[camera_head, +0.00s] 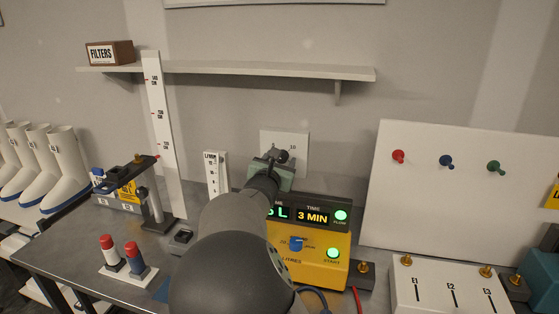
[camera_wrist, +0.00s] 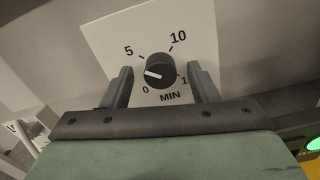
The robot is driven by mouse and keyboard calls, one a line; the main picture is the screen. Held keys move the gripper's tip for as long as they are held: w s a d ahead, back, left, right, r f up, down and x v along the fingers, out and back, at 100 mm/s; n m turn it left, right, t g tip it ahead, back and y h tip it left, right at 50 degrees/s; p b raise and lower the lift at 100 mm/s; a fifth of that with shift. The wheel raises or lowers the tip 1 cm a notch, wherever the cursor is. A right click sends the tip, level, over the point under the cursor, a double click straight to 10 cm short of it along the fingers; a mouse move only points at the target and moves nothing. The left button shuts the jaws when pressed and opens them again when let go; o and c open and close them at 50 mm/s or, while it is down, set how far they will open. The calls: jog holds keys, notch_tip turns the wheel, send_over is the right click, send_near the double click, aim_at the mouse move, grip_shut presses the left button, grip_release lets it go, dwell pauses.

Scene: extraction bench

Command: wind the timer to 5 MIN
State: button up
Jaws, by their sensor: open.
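The timer is a round black knob (camera_wrist: 161,75) with a white pointer on a white wall plate (camera_wrist: 105,40), marked 0, 5, 10 and MIN, with a partly covered mark at right. In the wrist view its pointer points left, between 0 and 5. My gripper (camera_wrist: 160,68) is open, with one finger on each side of the knob and visible gaps between. In the head view the plate (camera_head: 299,142) is on the back wall, and my gripper (camera_head: 276,158) hides much of it and the knob.
A yellow pump box (camera_head: 325,268) below right of the plate shows 3 MIN on its display and has green lights. A shelf (camera_head: 270,70) with a FILTERS box (camera_head: 110,53) is above. A white board (camera_head: 440,205) with coloured pegs stands right. A tall white scale (camera_head: 161,120) stands left.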

jog(key=shift+c, duration=0.3)
jog(key=c, duration=0.9)
dwell(0.4)
jog(key=o, duration=1)
jog(key=shift+c, duration=0.2)
jog(key=shift+s, duration=0.15)
jog(key=s+a+b, duration=0.1)
jog(key=s, duration=0.7)
jog(key=s+a+b, duration=0.1)
jog(key=s+a, duration=0.1)
jog(key=s, duration=0.7)
jog(key=shift+a+b, duration=0.25)
jog(key=shift+b, duration=0.05)
jog(key=shift+d, duration=0.1)
